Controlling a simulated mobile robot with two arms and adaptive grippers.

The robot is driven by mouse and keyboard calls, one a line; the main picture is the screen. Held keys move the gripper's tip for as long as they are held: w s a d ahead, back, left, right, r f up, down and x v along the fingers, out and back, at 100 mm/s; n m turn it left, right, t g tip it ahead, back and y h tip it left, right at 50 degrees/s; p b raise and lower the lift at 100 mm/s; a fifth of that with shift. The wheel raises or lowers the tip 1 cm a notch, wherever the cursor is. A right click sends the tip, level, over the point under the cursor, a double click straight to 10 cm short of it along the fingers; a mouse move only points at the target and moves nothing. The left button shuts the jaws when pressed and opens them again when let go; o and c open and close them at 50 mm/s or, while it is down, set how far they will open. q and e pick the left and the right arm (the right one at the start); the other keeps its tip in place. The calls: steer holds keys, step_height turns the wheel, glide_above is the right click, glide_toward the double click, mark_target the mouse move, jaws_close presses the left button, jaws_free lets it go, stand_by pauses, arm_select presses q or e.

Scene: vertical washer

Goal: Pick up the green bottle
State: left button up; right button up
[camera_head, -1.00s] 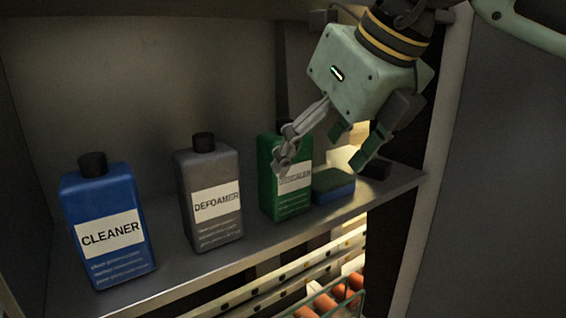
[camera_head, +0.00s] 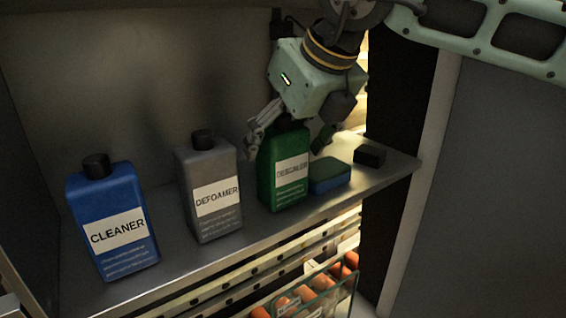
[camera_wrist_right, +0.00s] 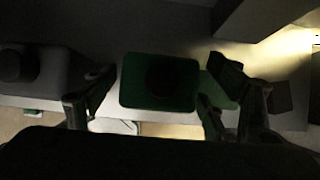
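The green bottle (camera_head: 284,178) stands upright on the shelf, right of the grey DEFOAMER bottle. Its cap and top are hidden behind my right gripper in the head view. My right gripper (camera_head: 290,140) points down over the bottle, open, with one finger to its left and the other to its right. In the right wrist view the green bottle (camera_wrist_right: 160,82) is seen from above, between the two spread fingers, with gaps on both sides. My left gripper is not in view.
The grey DEFOAMER bottle (camera_head: 210,190) and blue CLEANER bottle (camera_head: 112,222) stand to the left on the shelf (camera_head: 175,275). A blue and green sponge (camera_head: 328,176) lies close right of the green bottle, with a small black block (camera_head: 369,155) beyond. A basket (camera_head: 318,295) is below.

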steer(key=c, duration=1.5)
steer(key=shift+w+r, duration=0.1)
steer(key=shift+c, duration=0.5)
